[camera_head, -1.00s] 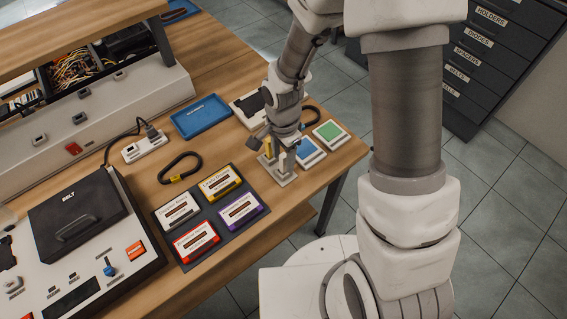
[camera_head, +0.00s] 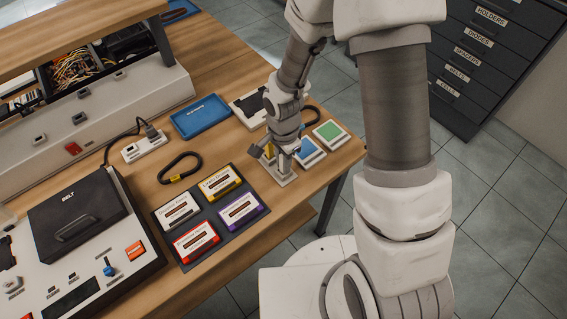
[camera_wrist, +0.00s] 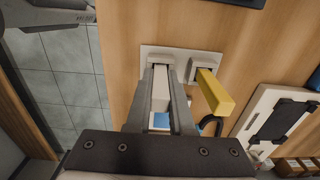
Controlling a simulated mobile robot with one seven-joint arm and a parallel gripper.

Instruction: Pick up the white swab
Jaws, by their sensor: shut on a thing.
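The white swab (camera_wrist: 161,92) is a pale block-shaped piece between my two fingers in the wrist view. My gripper (camera_wrist: 163,82) is shut on it, with one finger along each side. The swab's far end is at a light grey stand (camera_wrist: 183,54); I cannot tell whether it is still seated there. A yellow swab (camera_wrist: 215,92) stands in the stand's other socket, just right of my gripper. In the head view my gripper (camera_head: 284,153) is low over the stand (camera_head: 280,177) and hides the white swab. The yellow swab (camera_head: 268,151) shows beside it.
Blue (camera_head: 308,151) and green (camera_head: 329,133) pads lie right of the stand, near the table edge. A dark tray with several labelled cartridges (camera_head: 212,215) lies at the front left. A blue tray (camera_head: 201,117) and a black cable loop (camera_head: 180,168) lie further left.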

